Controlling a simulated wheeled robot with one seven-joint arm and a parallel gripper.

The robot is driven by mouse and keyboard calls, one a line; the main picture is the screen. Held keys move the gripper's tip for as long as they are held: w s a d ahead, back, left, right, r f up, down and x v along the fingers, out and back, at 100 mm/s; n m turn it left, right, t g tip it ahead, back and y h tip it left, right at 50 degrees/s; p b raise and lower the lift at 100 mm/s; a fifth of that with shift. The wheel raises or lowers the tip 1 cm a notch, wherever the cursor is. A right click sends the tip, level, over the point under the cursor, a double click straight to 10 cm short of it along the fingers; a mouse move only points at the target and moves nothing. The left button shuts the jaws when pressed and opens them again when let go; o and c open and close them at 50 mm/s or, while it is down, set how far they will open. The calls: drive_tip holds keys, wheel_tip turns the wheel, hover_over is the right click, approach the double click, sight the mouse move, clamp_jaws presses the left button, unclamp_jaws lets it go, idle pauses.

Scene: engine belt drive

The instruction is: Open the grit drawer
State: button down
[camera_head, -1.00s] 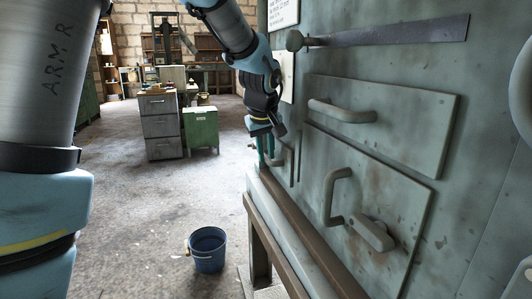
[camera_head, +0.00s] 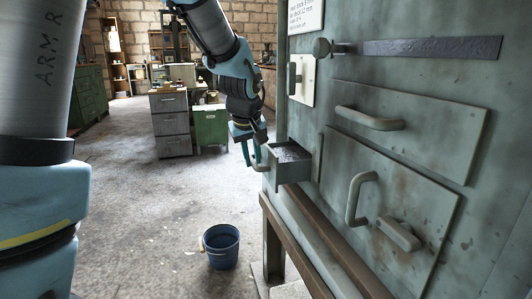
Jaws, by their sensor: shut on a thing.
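The grit drawer (camera_head: 292,172) is a small grey-green drawer low on the left end of the machine front. It stands partly pulled out, and dark grey grit shows inside. My gripper (camera_head: 257,160) is at the drawer's front, shut on its handle (camera_head: 263,158). The fingers cover part of the handle, so the exact grip is partly hidden.
The grey-green machine (camera_head: 400,90) fills the right side, with a flat drawer handle (camera_head: 370,119) and a door handle (camera_head: 357,198) jutting out. A brown rail (camera_head: 335,255) runs below. A blue bucket (camera_head: 221,246) stands on open floor. Cabinets (camera_head: 170,122) stand farther back.

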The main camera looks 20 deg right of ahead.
drive_tip(key=a, duration=0.3)
drive_tip(key=shift+w, duration=0.15)
drive_tip(key=c, duration=0.8)
unclamp_jaws()
drive_tip(key=shift+d, duration=0.1)
drive_tip(key=p+v, duration=0.3)
drive_tip(key=v, duration=0.7)
drive_tip(key=shift+r, duration=0.3)
